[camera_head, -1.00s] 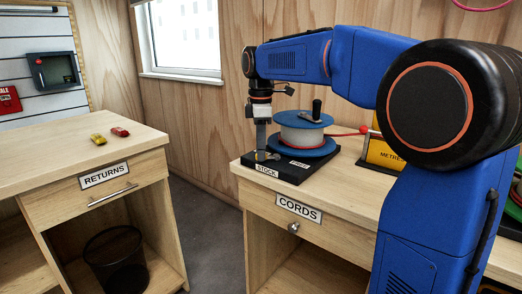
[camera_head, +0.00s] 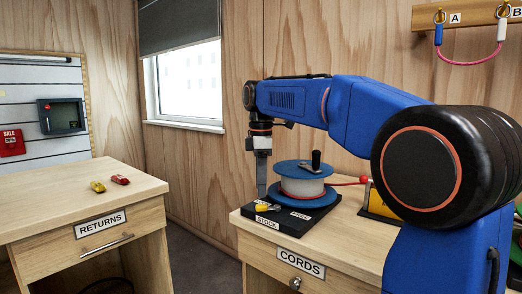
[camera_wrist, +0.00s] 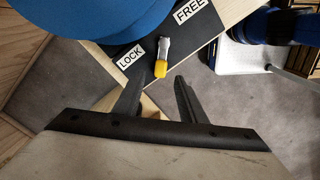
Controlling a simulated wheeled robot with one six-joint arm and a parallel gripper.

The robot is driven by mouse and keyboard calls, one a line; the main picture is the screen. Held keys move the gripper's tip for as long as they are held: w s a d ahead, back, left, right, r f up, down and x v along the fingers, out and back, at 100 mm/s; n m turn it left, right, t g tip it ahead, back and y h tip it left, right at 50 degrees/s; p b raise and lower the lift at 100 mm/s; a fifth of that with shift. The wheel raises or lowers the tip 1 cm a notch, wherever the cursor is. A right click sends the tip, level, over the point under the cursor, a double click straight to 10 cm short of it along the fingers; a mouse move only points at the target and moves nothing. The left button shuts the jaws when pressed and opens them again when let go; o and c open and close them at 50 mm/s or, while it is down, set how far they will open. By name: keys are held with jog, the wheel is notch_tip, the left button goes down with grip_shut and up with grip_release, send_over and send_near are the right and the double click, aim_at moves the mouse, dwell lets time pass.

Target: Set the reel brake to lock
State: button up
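The reel (camera_head: 302,187) has blue flanges, a pale drum and a black crank knob, and sits on a black base (camera_head: 290,227). The brake lever (camera_wrist: 164,51) is a pale bar with a yellow tip, on the base between the LOCK label (camera_wrist: 130,56) and the FREE label (camera_wrist: 190,10). Its yellow tip lies nearer LOCK. In the head view the yellow tip (camera_head: 261,203) shows at the base's left side. My gripper (camera_wrist: 162,78) is open, with its fingertips apart just short of the yellow tip. I see nothing held between them.
The base stands on the CORDS cabinet (camera_head: 345,245). A red cord runs right from the reel towards a yellow block (camera_head: 378,204). The RETURNS cabinet (camera_head: 60,200) at left bears small yellow and red items. Grey floor lies between the cabinets.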

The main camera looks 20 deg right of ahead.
aim_at(261, 204)
notch_tip(261, 204, up, 12)
dwell(0.4)
dwell(0.3)
jog(key=s+d+f+m+t, duration=0.2)
jog(key=s+f+m, duration=0.5)
jog(key=s+f, duration=0.9)
jog(key=s+d+f+m+t, duration=0.2)
jog(key=s+f+m, duration=0.6)
jog(key=s+f, duration=0.8)
notch_tip(261, 204, down, 2)
jog(key=shift+d+f+m+t, duration=0.15)
jog(key=shift+d+m+t, duration=0.2)
jog(key=shift+d, duration=0.7)
